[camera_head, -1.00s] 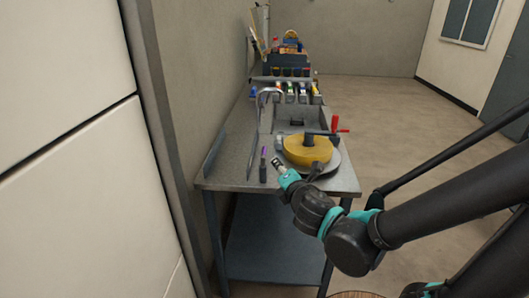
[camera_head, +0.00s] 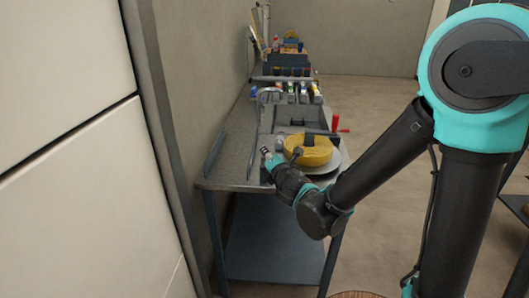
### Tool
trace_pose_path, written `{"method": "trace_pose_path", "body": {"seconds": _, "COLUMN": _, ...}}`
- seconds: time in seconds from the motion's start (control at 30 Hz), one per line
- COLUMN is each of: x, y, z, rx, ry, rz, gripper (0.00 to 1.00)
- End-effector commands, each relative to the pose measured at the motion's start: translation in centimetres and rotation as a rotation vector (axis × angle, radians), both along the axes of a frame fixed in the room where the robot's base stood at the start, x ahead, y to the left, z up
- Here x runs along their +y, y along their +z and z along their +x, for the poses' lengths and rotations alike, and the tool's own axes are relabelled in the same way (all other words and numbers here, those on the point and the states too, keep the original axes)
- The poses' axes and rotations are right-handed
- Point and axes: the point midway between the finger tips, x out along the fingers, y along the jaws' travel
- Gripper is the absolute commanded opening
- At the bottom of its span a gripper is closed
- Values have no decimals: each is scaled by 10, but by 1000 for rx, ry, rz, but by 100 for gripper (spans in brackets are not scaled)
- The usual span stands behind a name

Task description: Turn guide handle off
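My gripper (camera_head: 266,153) is at the front left of the bench-top machine, just left of the yellow disc (camera_head: 318,155). It is small in the picture, and I cannot tell whether its fingers are open or shut or whether they touch anything. A red handle (camera_head: 336,122) stands upright at the right of the machine, behind the yellow disc and apart from my gripper. The small dark post with a purple top at the front left is hidden behind my gripper and wrist. I cannot tell for certain which part is the guide handle.
The yellow disc sits on a grey round plate (camera_head: 339,160) on the grey metal bench (camera_head: 224,172). Several coloured bottles (camera_head: 303,90) and a rack stand farther back. A wall runs along the left. Open floor (camera_head: 375,110) lies to the right.

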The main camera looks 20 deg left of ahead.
Motion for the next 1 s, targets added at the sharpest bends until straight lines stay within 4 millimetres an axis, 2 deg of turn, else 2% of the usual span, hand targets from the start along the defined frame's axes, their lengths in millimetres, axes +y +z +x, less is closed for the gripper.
{"method": "trace_pose_path", "body": {"seconds": 0.1, "x": 11, "y": -4, "z": 18, "rx": -1, "ry": -1, "rz": -1, "gripper": 35}}
{"method": "trace_pose_path", "body": {"seconds": 0.33, "x": 26, "y": -11, "z": 41, "rx": 0, "ry": 0, "rz": 0, "gripper": 35}}
{"method": "trace_pose_path", "body": {"seconds": 0.77, "x": 31, "y": -13, "z": 48, "rx": 0, "ry": 0, "rz": 0, "gripper": 35}}
{"method": "trace_pose_path", "body": {"seconds": 1.0, "x": 31, "y": -12, "z": 48, "rx": 0, "ry": 0, "rz": 0, "gripper": 6}}
